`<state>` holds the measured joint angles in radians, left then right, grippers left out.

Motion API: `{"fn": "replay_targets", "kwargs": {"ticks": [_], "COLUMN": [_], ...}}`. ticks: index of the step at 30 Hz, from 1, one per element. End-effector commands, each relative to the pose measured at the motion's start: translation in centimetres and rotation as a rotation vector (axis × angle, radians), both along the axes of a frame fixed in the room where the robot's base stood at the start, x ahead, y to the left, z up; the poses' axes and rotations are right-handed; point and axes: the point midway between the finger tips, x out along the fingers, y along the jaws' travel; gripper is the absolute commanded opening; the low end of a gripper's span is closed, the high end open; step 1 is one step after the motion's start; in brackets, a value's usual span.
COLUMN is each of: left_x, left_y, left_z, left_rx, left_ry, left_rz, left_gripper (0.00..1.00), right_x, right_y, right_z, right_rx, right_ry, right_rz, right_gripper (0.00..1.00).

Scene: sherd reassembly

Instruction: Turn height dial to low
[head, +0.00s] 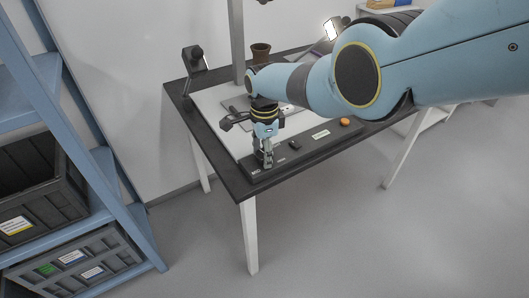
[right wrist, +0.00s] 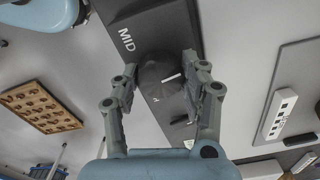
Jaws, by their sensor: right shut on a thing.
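The height dial (right wrist: 155,72) is a round dark knob with a white pointer mark, seen in the right wrist view. It sits on a dark control strip (right wrist: 152,22), beside the printed word MID. The pointer slants and does not point straight at MID; the LOW label cannot be made out. My right gripper (right wrist: 162,70) is shut on the dial, with one finger on each side of it. In the head view the right gripper (head: 264,160) reaches down to the near left end of the strip (head: 318,142) and hides the dial. My left gripper is not in view.
An orange button (head: 345,121) and a small black switch (head: 295,144) are farther right on the strip. A blue shelf (head: 95,170) with dark crates stands left.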

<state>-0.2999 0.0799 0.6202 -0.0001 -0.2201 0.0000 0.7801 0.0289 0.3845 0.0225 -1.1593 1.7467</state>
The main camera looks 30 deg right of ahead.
Motion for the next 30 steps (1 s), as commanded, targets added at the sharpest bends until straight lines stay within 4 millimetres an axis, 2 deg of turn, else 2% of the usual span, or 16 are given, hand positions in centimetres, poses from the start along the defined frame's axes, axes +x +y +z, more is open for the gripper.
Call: {"fn": "replay_targets", "kwargs": {"ticks": [10, 27, 28, 30], "left_x": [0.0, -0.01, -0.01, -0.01], "left_y": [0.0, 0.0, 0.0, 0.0], "left_z": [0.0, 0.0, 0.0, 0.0], "left_rx": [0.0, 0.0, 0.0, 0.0], "left_ry": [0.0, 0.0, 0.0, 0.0], "left_rz": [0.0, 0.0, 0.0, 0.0], "left_gripper": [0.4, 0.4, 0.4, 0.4], "right_x": [0.11, 0.13, 0.13, 0.12], "right_y": [-0.02, -0.02, -0.02, -0.01], "right_z": [0.07, 0.08, 0.08, 0.08], "right_rx": [0.0, 0.001, 0.001, 0.001], "right_ry": [-0.002, -0.002, -0.002, -0.002], "right_rz": [-0.149, -0.178, -0.178, -0.178], "right_gripper": [0.12, 0.12, 0.47, 0.56]}}
